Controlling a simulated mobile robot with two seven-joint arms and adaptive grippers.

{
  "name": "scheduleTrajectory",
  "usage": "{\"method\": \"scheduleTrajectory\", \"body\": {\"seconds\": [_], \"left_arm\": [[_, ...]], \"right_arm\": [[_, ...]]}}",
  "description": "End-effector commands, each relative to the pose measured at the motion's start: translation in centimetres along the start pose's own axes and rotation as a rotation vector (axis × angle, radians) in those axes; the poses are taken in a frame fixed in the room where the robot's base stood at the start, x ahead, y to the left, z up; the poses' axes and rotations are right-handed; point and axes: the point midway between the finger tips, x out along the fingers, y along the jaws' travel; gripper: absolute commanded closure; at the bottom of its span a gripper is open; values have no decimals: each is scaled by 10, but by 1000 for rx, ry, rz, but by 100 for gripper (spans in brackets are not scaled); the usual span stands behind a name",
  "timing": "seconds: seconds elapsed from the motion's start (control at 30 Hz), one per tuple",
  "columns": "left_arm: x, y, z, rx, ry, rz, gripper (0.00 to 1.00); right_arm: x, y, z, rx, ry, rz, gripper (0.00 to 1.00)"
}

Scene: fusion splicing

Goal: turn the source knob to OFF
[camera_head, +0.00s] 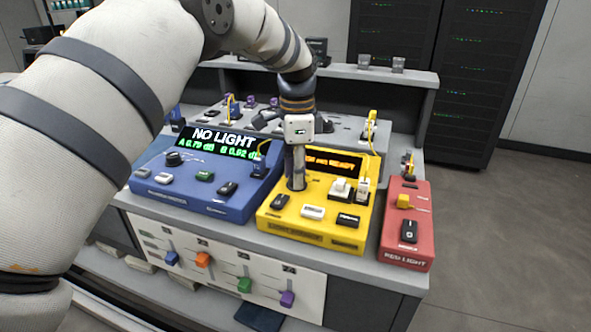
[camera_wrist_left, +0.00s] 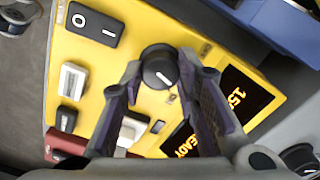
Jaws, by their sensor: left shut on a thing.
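The source knob (camera_wrist_left: 158,66) is a round black dial with a white line on the yellow box (camera_wrist_left: 150,15). In the left wrist view its line slants down to the right; the markings around it are too small to read. My left gripper (camera_wrist_left: 160,76) is shut on the knob, one finger on each side. In the head view my left gripper (camera_head: 296,185) points down onto the yellow box (camera_head: 268,222) and hides the knob. The orange display (camera_head: 333,163) is partly covered by the gripper and ends in READY. My right gripper is not in view.
A blue meter (camera_head: 215,202) reading NO LIGHT stands left of the yellow box, and a red box (camera_head: 405,258) stands right. White and black switches (camera_head: 313,212) sit close by the gripper. Coloured sliders (camera_head: 203,259) line the front panel. Yellow-cabled connectors (camera_head: 364,185) rise at the right.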

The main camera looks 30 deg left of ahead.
Motion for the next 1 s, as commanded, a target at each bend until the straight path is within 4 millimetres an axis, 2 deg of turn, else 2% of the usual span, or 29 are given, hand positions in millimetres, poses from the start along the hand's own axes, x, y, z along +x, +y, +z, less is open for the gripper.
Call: {"method": "scheduleTrajectory", "body": {"seconds": [0.7, 1.0], "left_arm": [[0, 0, 0, -675, 0, -1, 99], [0, 0, 0, -911, 0, 0, 99]], "right_arm": [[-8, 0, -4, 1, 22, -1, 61], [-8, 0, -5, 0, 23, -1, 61]]}}
